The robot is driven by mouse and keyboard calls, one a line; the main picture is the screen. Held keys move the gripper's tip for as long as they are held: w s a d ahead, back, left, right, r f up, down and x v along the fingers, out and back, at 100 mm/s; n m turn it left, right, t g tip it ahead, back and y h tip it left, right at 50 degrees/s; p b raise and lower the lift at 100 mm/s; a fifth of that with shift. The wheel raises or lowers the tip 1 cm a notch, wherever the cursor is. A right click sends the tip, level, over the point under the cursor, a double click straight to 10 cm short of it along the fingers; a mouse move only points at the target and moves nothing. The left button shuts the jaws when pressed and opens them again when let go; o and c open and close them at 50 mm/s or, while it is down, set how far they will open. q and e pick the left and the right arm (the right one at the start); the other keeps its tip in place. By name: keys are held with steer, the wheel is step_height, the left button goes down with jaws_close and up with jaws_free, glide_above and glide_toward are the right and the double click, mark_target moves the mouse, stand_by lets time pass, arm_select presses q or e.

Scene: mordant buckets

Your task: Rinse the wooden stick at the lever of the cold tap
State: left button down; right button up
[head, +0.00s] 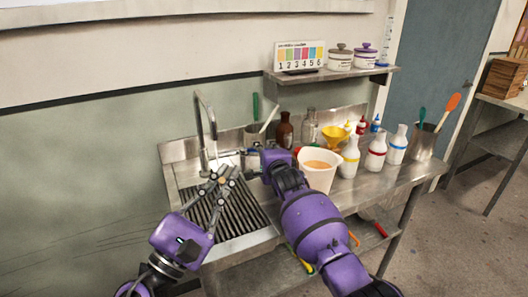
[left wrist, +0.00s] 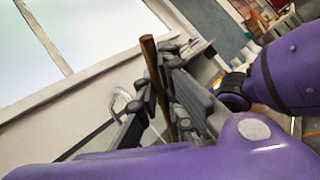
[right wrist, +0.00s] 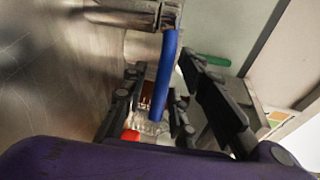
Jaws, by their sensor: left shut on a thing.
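The wooden stick (left wrist: 154,72) is brown and thin. It stands between the fingers of my left gripper (left wrist: 160,90), which is shut on it. In the head view my left gripper (head: 220,182) is over the sink (head: 250,243), below and beside the spout of the silver tap (head: 211,125). The stick is hard to make out there. The blue lever (right wrist: 165,75) of the cold tap shows in the right wrist view, between the spread fingers of my right gripper (right wrist: 163,75), with gaps beside it. In the head view my right arm partly hides that gripper (head: 243,153).
A white bucket (head: 319,178) of orange liquid stands right of the sink, close to my right arm. Several bottles, a yellow funnel (head: 333,133) and a metal pot (head: 424,143) crowd the counter. A shelf (head: 345,79) with jars hangs above.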

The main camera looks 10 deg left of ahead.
steer(key=shift+r, duration=0.1)
steer(key=v, duration=1.2)
